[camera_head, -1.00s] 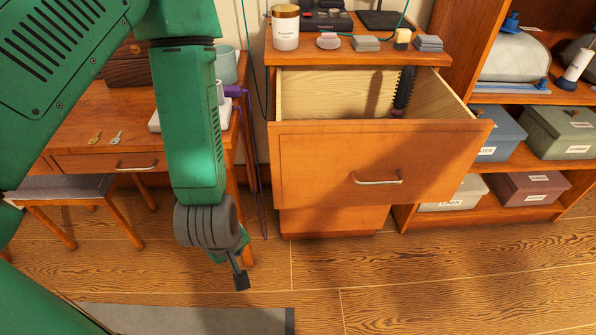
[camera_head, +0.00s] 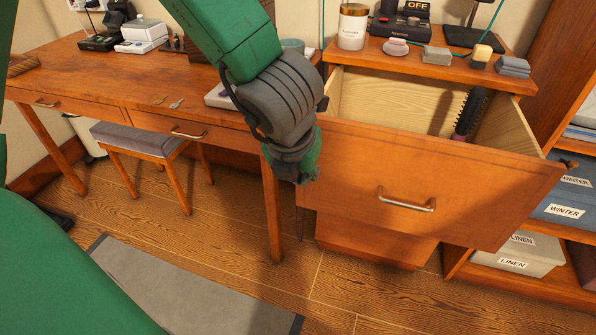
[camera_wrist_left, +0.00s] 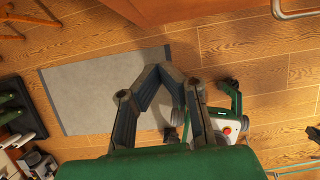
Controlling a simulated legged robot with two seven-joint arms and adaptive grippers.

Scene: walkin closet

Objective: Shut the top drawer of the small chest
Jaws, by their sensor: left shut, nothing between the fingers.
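The small chest (camera_head: 395,62) stands at the right in the head view. Its top drawer (camera_head: 345,180) is pulled far out, with its pale inside showing and a bar handle (camera_head: 406,201) on its front. My left gripper (camera_head: 299,180) is beside the drawer front's left edge; its fingers are mostly hidden in the head view, and I cannot tell whether it touches. In the left wrist view the gripper's fingers (camera_wrist_left: 166,72) are closed together and empty, with the drawer's handle (camera_wrist_left: 296,13) at the top right. My right gripper is not in view.
A dark hairbrush (camera_head: 470,114) lies in the drawer. A candle jar (camera_head: 352,27) and small items stand on the chest. A desk (camera_head: 100,75) and stool (camera_head: 135,139) are at the left. A shelf with boxes (camera_head: 565,205) is close at the right. Floor in front is open.

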